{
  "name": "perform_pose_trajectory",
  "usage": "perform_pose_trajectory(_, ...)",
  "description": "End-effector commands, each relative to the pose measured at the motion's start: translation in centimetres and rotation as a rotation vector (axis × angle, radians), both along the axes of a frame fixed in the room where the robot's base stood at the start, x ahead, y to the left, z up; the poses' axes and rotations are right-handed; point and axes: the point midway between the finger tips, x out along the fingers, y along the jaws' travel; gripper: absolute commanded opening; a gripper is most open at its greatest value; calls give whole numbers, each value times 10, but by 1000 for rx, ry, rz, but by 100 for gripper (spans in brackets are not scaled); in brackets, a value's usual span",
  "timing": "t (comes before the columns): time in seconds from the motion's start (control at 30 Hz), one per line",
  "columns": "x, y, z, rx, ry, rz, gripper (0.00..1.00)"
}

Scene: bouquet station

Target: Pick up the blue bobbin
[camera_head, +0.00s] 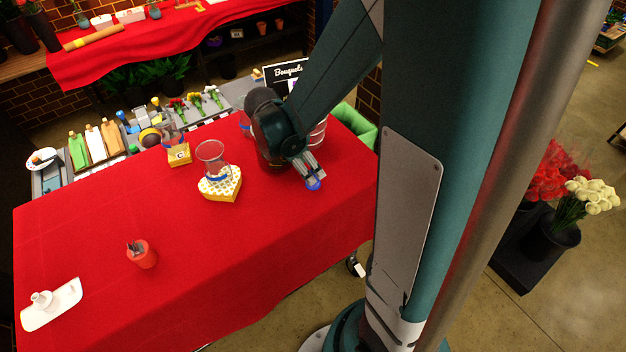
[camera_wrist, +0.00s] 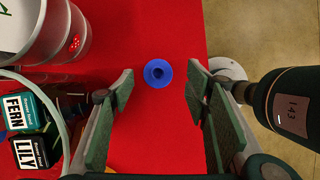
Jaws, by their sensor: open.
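The blue bobbin (camera_wrist: 158,73) stands on the red tablecloth in the wrist view, seen from above as a round disc with a dark centre. It lies between the lines of my two fingers, near their tips. In the head view the bobbin (camera_head: 313,184) shows just below my fingertips, close to the table's right edge. My gripper (camera_head: 312,172) is open and points down at it, with clear red cloth on both sides of the bobbin. I cannot tell how far above the cloth the fingertips are.
A metal bucket (camera_wrist: 62,35) and boxes labelled FERN (camera_wrist: 25,112) and LILY (camera_wrist: 36,151) are left of my fingers. The table edge is close on the right. A heart-shaped box (camera_head: 221,186) with a glass stands left; a red pot (camera_head: 142,254) sits nearer the front.

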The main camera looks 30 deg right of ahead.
Motion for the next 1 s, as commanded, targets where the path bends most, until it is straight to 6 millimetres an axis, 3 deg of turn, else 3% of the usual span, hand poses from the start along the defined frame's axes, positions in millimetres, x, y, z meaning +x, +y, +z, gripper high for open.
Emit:
perform_pose_trajectory(0.6, 2, -15, -41, 0, 1, -1, 47)
perform_pose_trajectory(1.0, 1, -18, -48, 0, 0, 0, 47)
